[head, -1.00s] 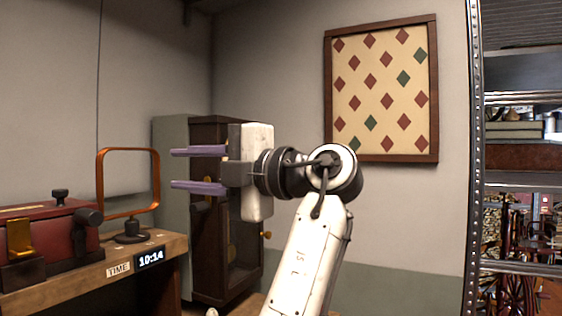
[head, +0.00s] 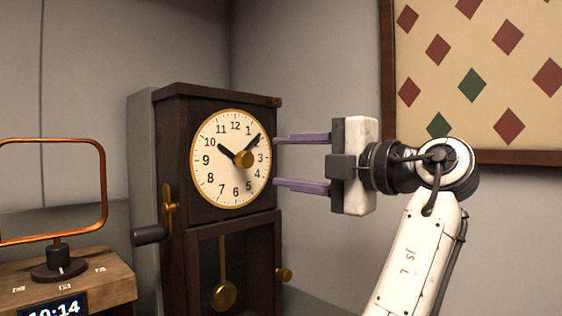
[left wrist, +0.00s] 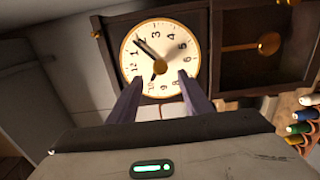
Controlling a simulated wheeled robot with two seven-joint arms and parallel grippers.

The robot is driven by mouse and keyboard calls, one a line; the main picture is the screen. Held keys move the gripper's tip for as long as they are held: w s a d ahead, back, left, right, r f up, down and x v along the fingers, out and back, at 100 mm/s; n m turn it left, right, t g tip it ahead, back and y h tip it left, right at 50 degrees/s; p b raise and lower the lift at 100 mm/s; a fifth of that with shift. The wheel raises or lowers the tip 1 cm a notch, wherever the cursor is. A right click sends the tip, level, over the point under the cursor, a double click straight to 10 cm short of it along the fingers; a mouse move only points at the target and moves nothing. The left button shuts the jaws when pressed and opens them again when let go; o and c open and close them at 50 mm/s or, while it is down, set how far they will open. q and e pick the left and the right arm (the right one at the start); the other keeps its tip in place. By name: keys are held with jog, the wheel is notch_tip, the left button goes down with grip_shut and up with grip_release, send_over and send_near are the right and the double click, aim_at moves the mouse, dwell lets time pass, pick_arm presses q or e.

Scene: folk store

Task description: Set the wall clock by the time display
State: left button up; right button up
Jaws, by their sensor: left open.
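The wall clock (head: 213,220) is a dark wooden case with a cream dial, a brass rim and a brass knob (head: 243,158) at the dial's centre. Its short hand points near 10 and its long hand between 1 and 2. The time display (head: 55,305), cut by the bottom edge, reads 10:14. My left gripper (head: 276,161) is open and empty, its purple fingers pointing left at the dial's right edge. In the left wrist view the fingertips (left wrist: 159,80) flank the dial below its centre; their gap to it is unclear. My right gripper is out of view.
A black crank handle (head: 150,234) sticks out at the clock's left side. A copper-framed stand (head: 60,268) is on the wooden counter (head: 110,285) at left. A framed diamond-pattern panel (head: 470,70) hangs at right. The wall between clock and panel is bare.

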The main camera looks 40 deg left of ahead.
aim_at(248, 160)
pick_arm(q)
jog(key=shift+w+a, duration=0.15)
jog(key=shift+a, duration=4.45)
jog(key=c, duration=0.7)
